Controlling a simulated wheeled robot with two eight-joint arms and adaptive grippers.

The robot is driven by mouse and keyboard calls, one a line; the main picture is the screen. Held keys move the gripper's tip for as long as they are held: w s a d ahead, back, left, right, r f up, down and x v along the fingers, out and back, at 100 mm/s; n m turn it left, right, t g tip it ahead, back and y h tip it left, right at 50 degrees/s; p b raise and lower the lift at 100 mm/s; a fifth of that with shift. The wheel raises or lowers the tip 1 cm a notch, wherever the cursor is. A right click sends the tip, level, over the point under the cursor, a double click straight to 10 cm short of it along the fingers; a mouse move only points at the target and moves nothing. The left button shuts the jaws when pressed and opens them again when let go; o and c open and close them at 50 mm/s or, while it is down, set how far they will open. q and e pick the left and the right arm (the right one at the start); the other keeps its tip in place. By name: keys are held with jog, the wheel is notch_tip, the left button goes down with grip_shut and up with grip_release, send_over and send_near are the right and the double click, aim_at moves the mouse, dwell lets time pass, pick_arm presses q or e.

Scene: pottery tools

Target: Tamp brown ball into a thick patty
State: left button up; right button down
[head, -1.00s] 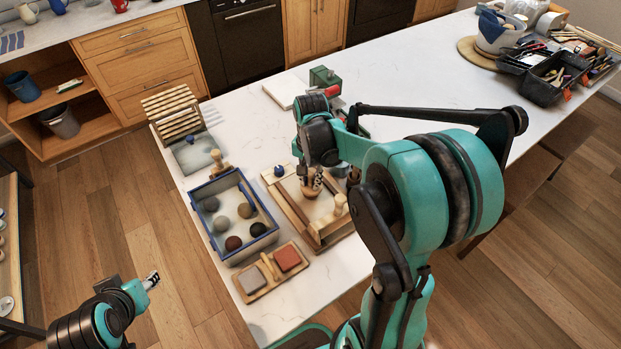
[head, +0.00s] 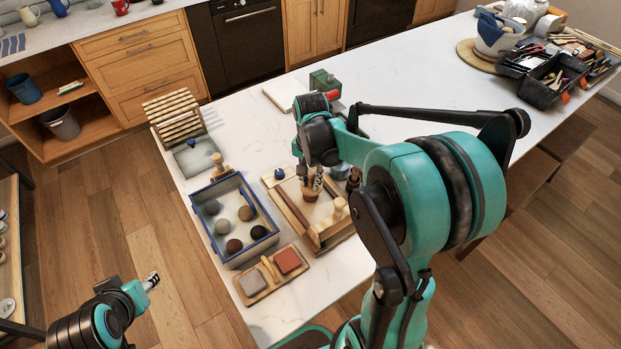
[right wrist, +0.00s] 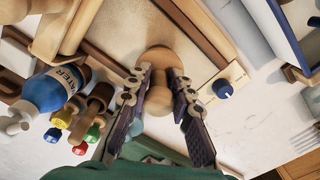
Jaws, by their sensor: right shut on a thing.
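My right gripper (head: 315,180) is shut on a wooden tamper (right wrist: 162,62), which is upright over the wooden framed board (head: 292,213). In the right wrist view my right gripper (right wrist: 160,95) has one finger on each side of the tamper's knob. The tamper's round base is at the board's pale surface; what lies under it is hidden. No brown clay shows around the base. A dark reddish-brown ball (head: 234,245) lies in the blue-rimmed tray (head: 243,258) left of the board. My left gripper (head: 152,281) is empty off the table at lower left, with its fingers too small to judge.
The tray also holds a black ball (head: 258,232) and several grey or tan balls. A wooden holder (head: 273,270) with grey and red blocks stands in front. A blue water bottle (right wrist: 50,90) and small coloured-tip tools (right wrist: 90,115) crowd beside my right gripper.

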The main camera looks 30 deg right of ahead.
jog(key=shift+f+b, duration=0.65)
jog(key=shift+f, duration=0.25)
jog(key=shift+r+p, duration=0.8)
jog(key=shift+r, duration=0.2)
jog(key=shift+f+b, duration=0.8)
jog(key=shift+f, duration=0.2)
jog(key=shift+r+p, duration=0.7)
jog(key=shift+r, duration=0.2)
jog(key=shift+f, duration=0.2)
jog(key=shift+f+b, duration=0.35)
jog(key=shift+b, duration=0.1)
jog(key=shift+f+b, duration=0.3)
jog(key=shift+f, duration=0.1)
